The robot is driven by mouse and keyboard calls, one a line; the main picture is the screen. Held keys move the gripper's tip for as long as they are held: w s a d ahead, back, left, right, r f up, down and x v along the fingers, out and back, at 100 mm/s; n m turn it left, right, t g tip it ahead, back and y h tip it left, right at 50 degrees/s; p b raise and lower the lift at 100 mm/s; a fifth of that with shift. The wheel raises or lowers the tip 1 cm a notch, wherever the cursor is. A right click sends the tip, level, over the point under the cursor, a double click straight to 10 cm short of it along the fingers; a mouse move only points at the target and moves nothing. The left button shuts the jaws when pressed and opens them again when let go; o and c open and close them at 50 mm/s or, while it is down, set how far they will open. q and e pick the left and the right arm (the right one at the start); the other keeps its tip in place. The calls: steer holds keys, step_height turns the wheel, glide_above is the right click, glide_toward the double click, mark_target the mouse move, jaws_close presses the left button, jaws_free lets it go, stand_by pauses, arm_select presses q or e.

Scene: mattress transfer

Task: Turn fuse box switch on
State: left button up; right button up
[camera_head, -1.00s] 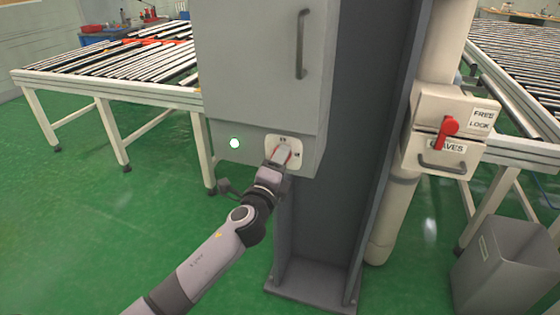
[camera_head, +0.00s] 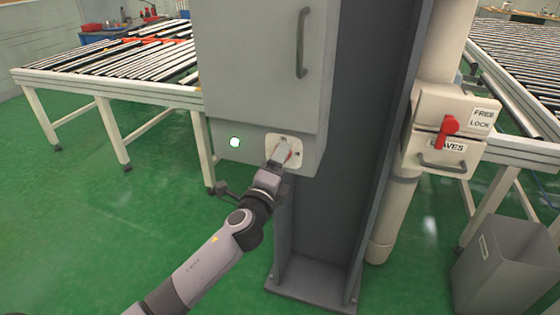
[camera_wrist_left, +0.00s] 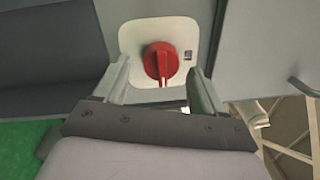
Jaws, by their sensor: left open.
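The grey fuse box (camera_head: 262,70) is mounted on a dark column. A white switch plate (camera_head: 296,141) is on its lower part, and a lit green lamp (camera_head: 235,142) is left of it. My left gripper (camera_head: 283,153) is at the plate and mostly hides the red switch in the head view. In the left wrist view, the red rotary switch (camera_wrist_left: 161,62) sits on the white plate (camera_wrist_left: 185,32), its ridge running upright in the picture. My left gripper (camera_wrist_left: 160,82) is open there, with one finger on each side of the switch and gaps between. My right gripper is out of view.
A white valve box (camera_head: 440,115) with a red lever (camera_head: 447,127) is on a pale post to the right. A grey bin (camera_head: 505,265) stands at the lower right. Roller tables (camera_head: 110,92) stand behind. Green floor is open at left.

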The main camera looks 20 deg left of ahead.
arm_select(q)
steer(key=s, duration=0.6)
steer(key=shift+f, duration=0.25)
steer(key=shift+a, duration=0.1)
steer(key=s+a+f+n+g+h, duration=0.1)
steer(key=s+f+n+g, duration=0.7)
steer(key=s+f+n, duration=1)
steer(key=s+a+f, duration=0.1)
steer(key=s+f, duration=0.4)
steer(key=s, duration=0.3)
steer(key=shift+s+a+f+n+h, duration=0.15)
steer(key=shift+n+h, duration=0.15)
steer(key=shift+n, duration=0.1)
